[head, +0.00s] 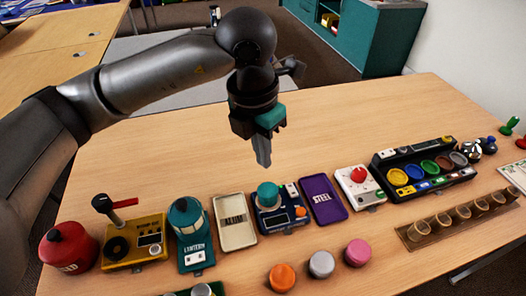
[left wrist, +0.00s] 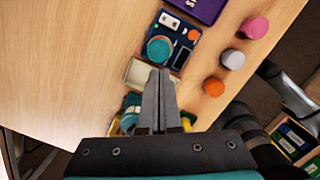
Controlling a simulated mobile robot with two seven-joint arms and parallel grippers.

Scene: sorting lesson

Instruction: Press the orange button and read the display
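The dark blue device (head: 268,222) stands mid-table with a teal round part on top. Its orange button (head: 300,211) is at its right front corner, beside a small dark display (head: 281,220); no reading is legible. In the left wrist view the device (left wrist: 167,33) lies ahead of the fingertips, with the orange button (left wrist: 193,34) and display (left wrist: 181,59) on its right side. My left gripper (head: 263,163) points down, fingers together and empty, above the table behind the device. It also shows in the left wrist view (left wrist: 159,75). My right gripper is out of view.
A cream tray (head: 235,222) and a purple tray (head: 323,198) flank the device. In front stand orange (head: 282,277), grey (head: 321,264) and pink (head: 357,252) cylinders. A teal lantern (head: 190,222) is left; a red-knob box (head: 358,186) is right. The table behind is clear.

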